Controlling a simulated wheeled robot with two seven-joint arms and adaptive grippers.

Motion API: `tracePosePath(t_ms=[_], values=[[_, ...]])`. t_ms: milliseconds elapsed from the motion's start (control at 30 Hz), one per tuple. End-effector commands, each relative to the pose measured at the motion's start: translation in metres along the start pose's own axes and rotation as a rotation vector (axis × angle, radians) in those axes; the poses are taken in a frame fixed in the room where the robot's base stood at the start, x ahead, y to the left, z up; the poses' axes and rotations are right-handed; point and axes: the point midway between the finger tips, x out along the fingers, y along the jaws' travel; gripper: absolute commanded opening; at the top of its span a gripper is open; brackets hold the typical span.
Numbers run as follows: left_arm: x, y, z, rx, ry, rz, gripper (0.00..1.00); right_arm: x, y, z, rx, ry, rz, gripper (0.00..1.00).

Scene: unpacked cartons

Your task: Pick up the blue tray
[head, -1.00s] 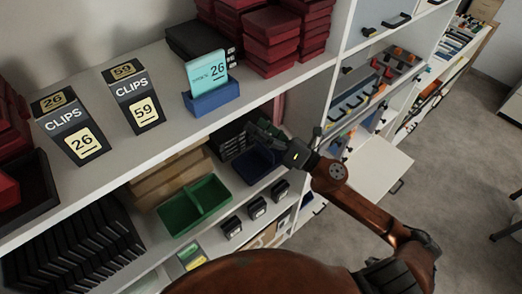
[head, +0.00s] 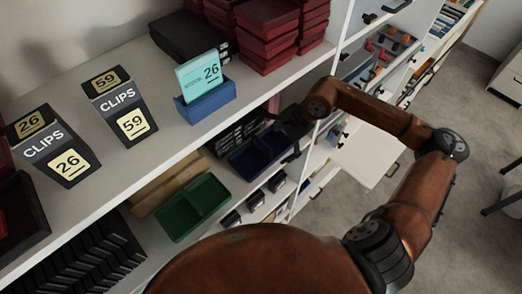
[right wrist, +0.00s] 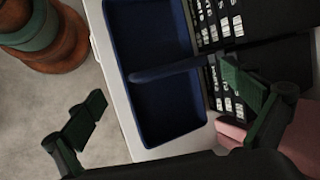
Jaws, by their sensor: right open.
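The blue tray (head: 262,152) is dark blue with a divider across it and sits on the lower shelf, right of the green tray (head: 192,207). In the right wrist view the blue tray (right wrist: 165,112) fills the middle, at the shelf's edge. My right gripper (head: 290,128) is at the tray's right end in the head view. In the wrist view its fingers (right wrist: 168,103) are wide apart, one on each side of the tray, with nothing between them gripped. Contact with the tray cannot be made out. My left gripper is not in view.
The upper shelf (head: 150,165) overhangs the lower one and holds two CLIPS boxes, a blue card holder (head: 207,101) and red boxes. Black labelled cases (right wrist: 235,25) stand close beside the tray. Small black boxes (head: 256,200) line the shelf front. Open floor lies to the right.

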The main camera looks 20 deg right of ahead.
Motion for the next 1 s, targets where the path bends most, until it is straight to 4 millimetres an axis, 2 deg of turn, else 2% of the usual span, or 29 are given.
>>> tracePosePath(t_ms=[167, 300, 600, 1000], values=[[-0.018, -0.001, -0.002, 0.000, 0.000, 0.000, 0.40, 0.023, -0.001, 0.000, 0.002, -0.005, 0.002, 1.00], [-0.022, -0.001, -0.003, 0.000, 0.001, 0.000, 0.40, 0.042, -0.001, 0.000, 0.001, -0.006, 0.001, 1.00], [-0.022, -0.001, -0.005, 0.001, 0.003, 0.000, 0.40, 0.050, 0.000, -0.002, 0.001, -0.003, 0.000, 1.00], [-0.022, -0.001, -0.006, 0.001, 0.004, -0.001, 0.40, 0.049, 0.000, -0.001, 0.001, -0.003, 0.001, 0.73]])
